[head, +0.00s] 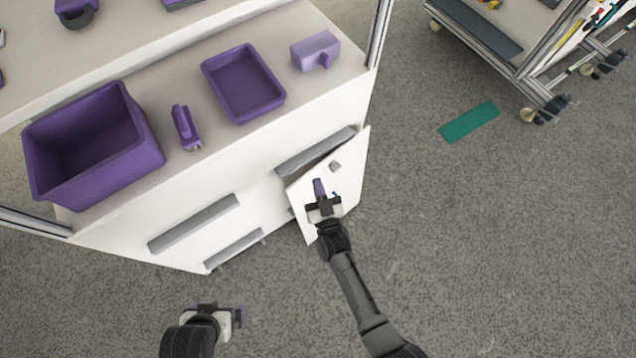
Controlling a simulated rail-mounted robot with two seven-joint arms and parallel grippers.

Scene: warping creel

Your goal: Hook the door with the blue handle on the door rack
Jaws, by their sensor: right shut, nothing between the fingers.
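A white door panel (352,160) stands tilted at the right end of the white rack front, beside a grey rail (310,155). Its lower left edge sticks out from the rack front. I cannot tell whether it is hooked on the rail. A small blue part (335,195), likely its handle, shows beside my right gripper, which hides the rest. A small grey block sits higher on the door. My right gripper (319,187) is shut and empty, over the door's face. My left gripper (238,316) is low in the view, away from the rack; its opening is unclear.
Two more grey rails (194,224) are on the rack front, left of the door. The shelf above holds a deep purple bin (150,150), a shallow purple tray (277,97) and smaller purple pieces. A green mat (469,122) and a wheeled cart are at right. The floor between is clear.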

